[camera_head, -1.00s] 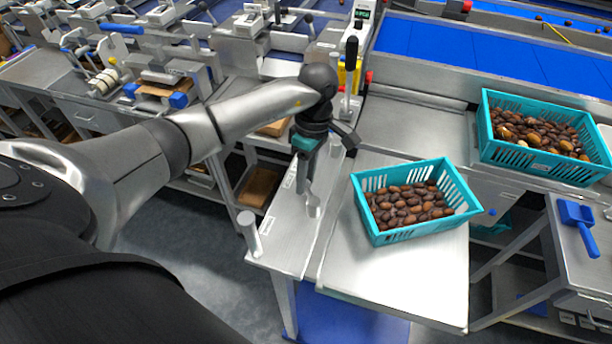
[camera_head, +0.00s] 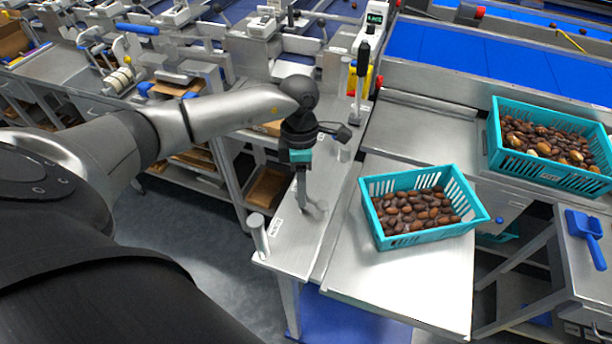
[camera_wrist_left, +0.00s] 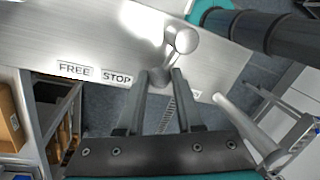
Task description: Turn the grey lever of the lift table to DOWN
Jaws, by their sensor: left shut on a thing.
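The grey lever (camera_wrist_left: 183,42) is on the metal top plate of the lift table (camera_wrist_left: 110,30). In the left wrist view its rounded hub is above the fingertips and its arm runs down between them. My left gripper (camera_wrist_left: 155,85) is shut on the lever's arm; in the head view it (camera_head: 302,200) points down at the plate. The FREE label (camera_wrist_left: 75,70) and STOP label (camera_wrist_left: 117,78) lie left of the fingers. Another label (camera_wrist_left: 195,97) is mostly hidden behind the right finger. My right gripper is not in view.
A grey post (camera_head: 258,236) stands at the plate's front corner; another post (camera_head: 344,148) stands behind the gripper. A teal crate of dates (camera_head: 480,215) sits right of the lever, and a second crate (camera_head: 497,150) stands further right. A blue scoop (camera_head: 583,225) lies at far right.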

